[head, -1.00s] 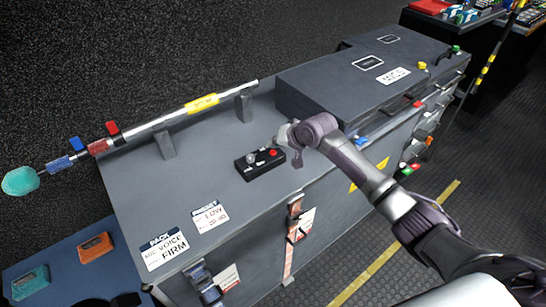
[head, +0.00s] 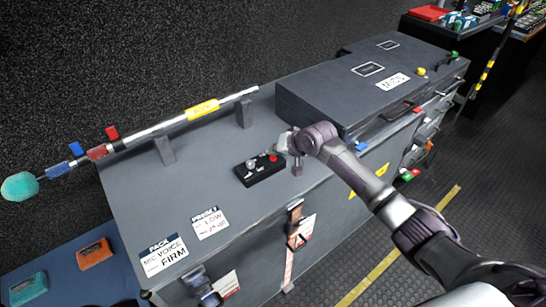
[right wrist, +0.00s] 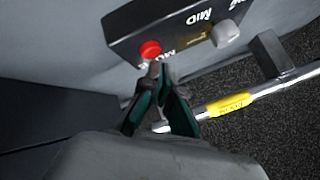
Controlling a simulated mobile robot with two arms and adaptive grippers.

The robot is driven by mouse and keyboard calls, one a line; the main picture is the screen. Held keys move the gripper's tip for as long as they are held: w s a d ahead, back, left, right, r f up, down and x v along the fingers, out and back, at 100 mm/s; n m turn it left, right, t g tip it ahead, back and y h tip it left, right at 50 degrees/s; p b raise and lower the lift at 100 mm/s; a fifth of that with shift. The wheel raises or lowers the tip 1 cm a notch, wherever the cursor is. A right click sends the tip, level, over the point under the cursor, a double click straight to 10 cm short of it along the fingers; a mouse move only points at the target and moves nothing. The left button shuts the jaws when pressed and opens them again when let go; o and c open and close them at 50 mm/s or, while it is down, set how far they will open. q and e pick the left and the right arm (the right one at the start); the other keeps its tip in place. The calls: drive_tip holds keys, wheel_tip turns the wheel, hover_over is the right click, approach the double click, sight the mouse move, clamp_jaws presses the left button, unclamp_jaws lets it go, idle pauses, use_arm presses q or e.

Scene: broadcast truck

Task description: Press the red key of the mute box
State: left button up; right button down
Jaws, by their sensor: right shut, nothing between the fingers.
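The mute box (head: 252,179) is a small black box with a pale knob and a red key (head: 273,157), lying on the grey case top. It also shows in the right wrist view (right wrist: 125,45), with its red key (right wrist: 150,50) and the light knob. My right gripper (head: 281,147) is shut and empty, just beside the red-key end of the box. In the right wrist view its fingertips (right wrist: 157,70) appear just below the red key; I cannot tell whether they touch it. My left gripper is not in view.
A microphone boom pole (head: 175,118) with a teal tip rests on grey stands behind the box. A raised dark case (head: 320,103) stands to the right of the box. Labels (head: 165,254) lie on the bare case top at the front left.

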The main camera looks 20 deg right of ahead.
sight(275, 158)
idle(0.5)
drive_tip(key=shift+f, duration=0.6)
idle(0.3)
drive_tip(key=shift+r+p, duration=0.6)
drive_tip(key=shift+p, duration=0.35)
wheel_tip(275, 158, up, 6)
drive_tip(key=p, duration=0.6)
